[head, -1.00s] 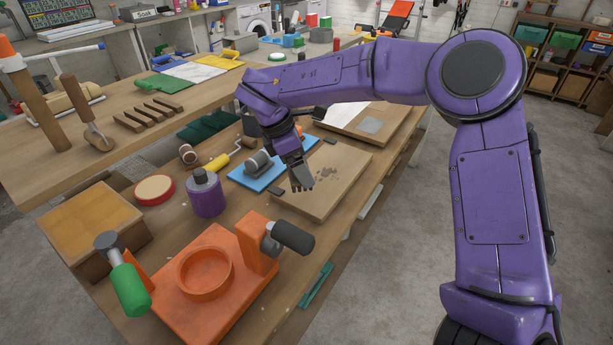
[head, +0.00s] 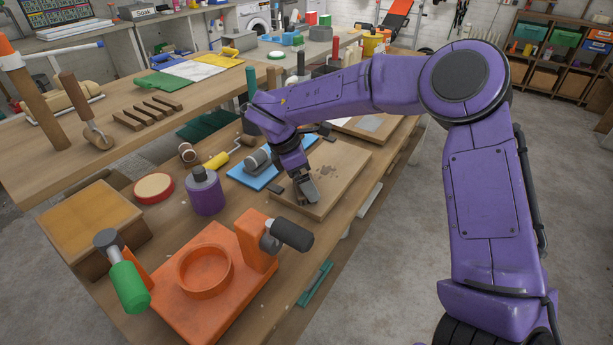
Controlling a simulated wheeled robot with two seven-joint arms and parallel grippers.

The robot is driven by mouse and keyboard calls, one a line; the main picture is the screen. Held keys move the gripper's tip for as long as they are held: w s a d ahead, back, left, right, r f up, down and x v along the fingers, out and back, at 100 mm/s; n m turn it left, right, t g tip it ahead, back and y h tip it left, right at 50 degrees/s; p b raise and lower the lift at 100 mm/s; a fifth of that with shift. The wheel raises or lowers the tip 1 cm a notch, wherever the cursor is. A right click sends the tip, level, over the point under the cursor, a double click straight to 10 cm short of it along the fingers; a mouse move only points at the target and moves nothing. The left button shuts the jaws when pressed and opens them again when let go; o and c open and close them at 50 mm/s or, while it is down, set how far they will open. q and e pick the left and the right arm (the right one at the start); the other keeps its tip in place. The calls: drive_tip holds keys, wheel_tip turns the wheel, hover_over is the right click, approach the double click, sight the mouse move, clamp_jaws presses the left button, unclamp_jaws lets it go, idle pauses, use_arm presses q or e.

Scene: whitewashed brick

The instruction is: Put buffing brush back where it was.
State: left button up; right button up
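My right gripper (head: 304,197) points down at a wooden board (head: 345,170) on the lower bench, near the board's left part. Its fingers are small and partly turned away, so I cannot tell whether they are open or hold something. I cannot make out the buffing brush with certainty. A grey cylindrical object (head: 257,160) lies on a blue mat (head: 240,176) left of the gripper. A small dark block (head: 275,189) lies by the board's left edge. Dark smudges (head: 326,170) mark the board. My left gripper is not in view.
An orange press-like fixture (head: 215,290) with a round ring stands in front. A purple bottle (head: 205,194), a red-rimmed round tin (head: 154,187) and a yellow roller (head: 216,161) stand or lie to the left. A raised shelf (head: 60,160) runs behind.

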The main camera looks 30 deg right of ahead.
drive_tip(key=v, duration=1.2)
